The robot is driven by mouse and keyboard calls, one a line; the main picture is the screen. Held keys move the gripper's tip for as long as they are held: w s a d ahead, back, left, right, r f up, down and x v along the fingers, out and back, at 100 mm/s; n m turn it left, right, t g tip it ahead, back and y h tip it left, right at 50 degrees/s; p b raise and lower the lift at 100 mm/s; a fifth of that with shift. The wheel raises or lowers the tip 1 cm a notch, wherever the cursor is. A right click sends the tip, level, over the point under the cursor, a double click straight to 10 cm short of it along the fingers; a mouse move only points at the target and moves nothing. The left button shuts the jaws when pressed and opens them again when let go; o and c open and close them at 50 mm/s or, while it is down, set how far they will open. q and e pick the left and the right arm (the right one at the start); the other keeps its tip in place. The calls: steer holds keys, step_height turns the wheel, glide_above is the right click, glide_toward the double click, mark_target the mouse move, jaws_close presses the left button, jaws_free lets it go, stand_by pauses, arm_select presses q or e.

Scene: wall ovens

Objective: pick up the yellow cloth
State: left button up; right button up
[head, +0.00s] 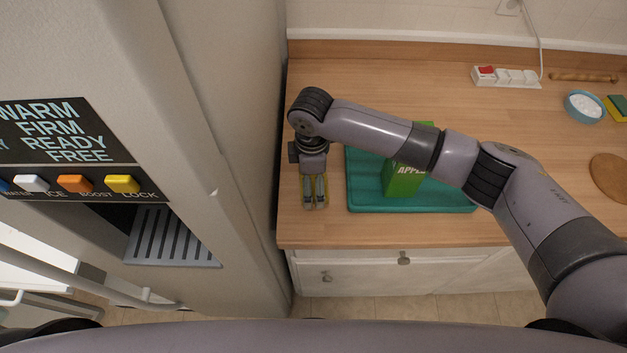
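My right gripper (315,203) points down at the left end of the wooden counter, beside the teal tray. A yellow patch, which looks like the yellow cloth (325,181), shows around and under its fingers. The gripper hides most of it. The two fingers lie close together, and I cannot tell whether they touch or hold the cloth. My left gripper is not in view.
A teal tray (358,190) holds a green carton (404,181) marked with apple lettering, partly behind my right arm. A fridge (225,120) stands close on the left. A power strip (506,77), blue bowl (584,106), rolling pin (584,77) and round board (610,176) lie right.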

steer(key=c, duration=0.9)
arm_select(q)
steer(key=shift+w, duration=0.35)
arm_select(e)
steer(key=shift+o, duration=0.2)
steer(key=shift+r, duration=0.1)
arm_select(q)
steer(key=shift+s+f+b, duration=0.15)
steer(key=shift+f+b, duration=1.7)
arm_select(e)
step_height(320, 180, up, 20)
steer(key=o, duration=0.6)
steer(key=c, duration=0.5)
